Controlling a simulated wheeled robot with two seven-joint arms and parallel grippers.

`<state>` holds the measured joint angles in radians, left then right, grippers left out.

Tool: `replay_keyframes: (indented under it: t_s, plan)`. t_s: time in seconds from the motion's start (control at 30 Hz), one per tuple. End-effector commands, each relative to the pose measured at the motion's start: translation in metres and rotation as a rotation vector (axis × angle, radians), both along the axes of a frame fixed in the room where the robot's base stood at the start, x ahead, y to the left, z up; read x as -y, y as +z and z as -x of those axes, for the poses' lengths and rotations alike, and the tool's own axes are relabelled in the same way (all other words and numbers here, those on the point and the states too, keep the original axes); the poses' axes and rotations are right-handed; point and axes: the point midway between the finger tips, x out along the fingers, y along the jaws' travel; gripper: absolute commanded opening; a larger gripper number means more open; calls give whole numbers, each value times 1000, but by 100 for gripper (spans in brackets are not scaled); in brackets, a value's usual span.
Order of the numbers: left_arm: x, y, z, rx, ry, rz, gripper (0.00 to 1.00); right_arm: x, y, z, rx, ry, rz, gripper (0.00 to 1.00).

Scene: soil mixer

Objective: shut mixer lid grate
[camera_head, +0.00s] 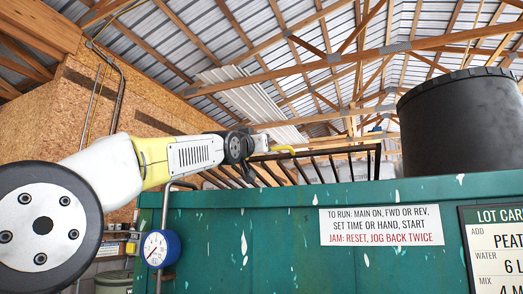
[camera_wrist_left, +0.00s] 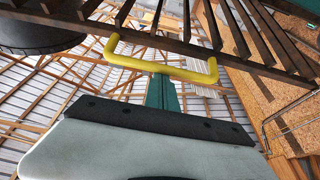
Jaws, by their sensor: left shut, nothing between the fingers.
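The mixer (camera_head: 250,235) is a green metal box with chipped paint across the head view. Its dark barred lid grate (camera_head: 318,156) stands up above the rim, tilted; its lower part is hidden behind the front wall. A yellow handle (camera_head: 284,149) sits on the grate. My left gripper (camera_head: 261,143) is shut and empty, close to the handle. Its fingertips (camera_wrist_left: 161,78) lie at the handle bar; I cannot tell whether they touch. My right gripper is not in view.
A large black drum (camera_head: 462,120) stands at the right above the mixer. A blue-rimmed gauge (camera_head: 160,249) and pipe are at the mixer's left end. An instruction sign (camera_head: 381,225) and lot card (camera_head: 495,245) are on the front. Open air lies above the grate.

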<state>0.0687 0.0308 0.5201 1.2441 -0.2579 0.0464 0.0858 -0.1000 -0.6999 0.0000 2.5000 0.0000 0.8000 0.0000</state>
Motion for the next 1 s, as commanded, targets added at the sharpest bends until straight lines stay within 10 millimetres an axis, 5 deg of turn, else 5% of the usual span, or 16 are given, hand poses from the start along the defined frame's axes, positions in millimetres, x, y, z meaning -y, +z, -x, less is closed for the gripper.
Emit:
replay_keyframes:
  t_s: [0.6,1.0]
  plan:
    - [-5,-115,12,97,-2,42,0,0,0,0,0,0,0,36]
    - [-6,-128,9,84,0,39,0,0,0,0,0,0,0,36]
